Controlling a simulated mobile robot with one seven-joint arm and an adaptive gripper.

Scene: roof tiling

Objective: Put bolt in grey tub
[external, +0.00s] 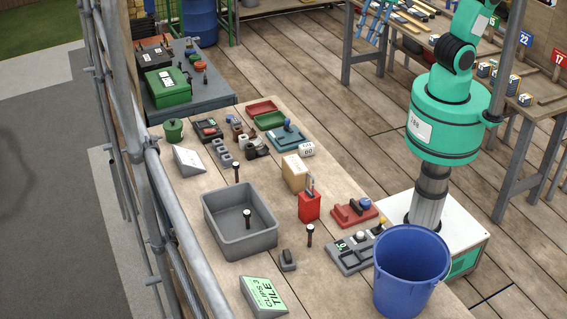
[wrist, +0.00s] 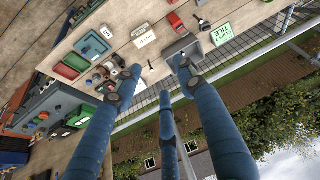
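The grey tub (external: 213,228) stands on the near part of the wooden bench in the external view. One bolt (external: 248,219), dark with a pale head, is inside the tub. A second bolt (external: 236,173) stands upright just behind the tub, and a third bolt (external: 310,236) stands to its right. In the wrist view the tub (wrist: 176,47) is partly hidden by a finger, with a small dark bolt (wrist: 150,65) beside it. My gripper (wrist: 160,80) has its three blue fingers spread with nothing between them, well above the bench. It is outside the external view.
A blue bucket (external: 411,270) stands at front right. A tile clips sign (external: 263,296) is in front. Scaffold poles (external: 160,190) run along the left edge.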

